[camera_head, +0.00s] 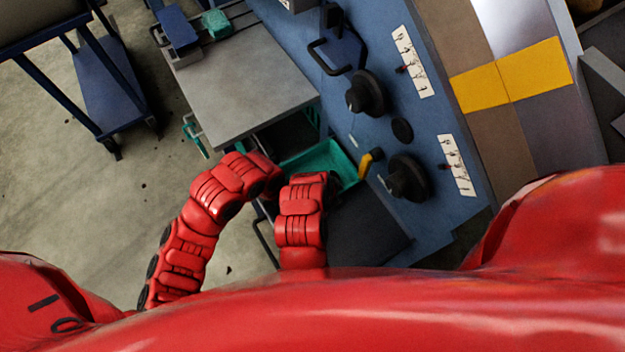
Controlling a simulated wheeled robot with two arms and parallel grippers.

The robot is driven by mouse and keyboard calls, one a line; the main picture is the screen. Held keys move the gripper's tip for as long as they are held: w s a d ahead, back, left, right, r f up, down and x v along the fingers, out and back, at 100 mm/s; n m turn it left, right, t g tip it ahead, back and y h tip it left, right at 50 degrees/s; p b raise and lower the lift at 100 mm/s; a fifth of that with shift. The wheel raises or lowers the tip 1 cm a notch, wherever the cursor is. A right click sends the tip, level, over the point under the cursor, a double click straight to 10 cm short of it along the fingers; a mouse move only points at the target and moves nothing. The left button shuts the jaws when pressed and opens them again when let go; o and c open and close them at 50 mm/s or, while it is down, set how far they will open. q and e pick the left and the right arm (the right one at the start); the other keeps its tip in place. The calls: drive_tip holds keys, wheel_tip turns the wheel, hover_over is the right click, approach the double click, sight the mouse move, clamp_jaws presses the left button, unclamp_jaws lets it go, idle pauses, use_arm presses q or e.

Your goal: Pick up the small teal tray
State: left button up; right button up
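A teal tray (335,154) with a raised rim lies low between the grey worktop and the blue machine, partly hidden behind my red arm links. A smaller teal box-like item (215,24) sits at the far end of the grey worktop, beside a blue block; I cannot tell whether it is a tray. Jointed red arm links of mine reach up from the lower left and the lower middle, ending close to the teal tray in the picture. No gripper fingers show on either arm.
The grey worktop (240,85) is mostly bare. The blue machine panel (375,120) carries black knobs, white switch strips and a yellow-ended lever (369,161). A blue cart (112,82) stands at upper left. Open concrete floor (60,190) lies at left.

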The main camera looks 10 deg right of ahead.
use_arm(q)
clamp_jaws()
use_arm(e)
clamp_jaws()
idle(0.9)
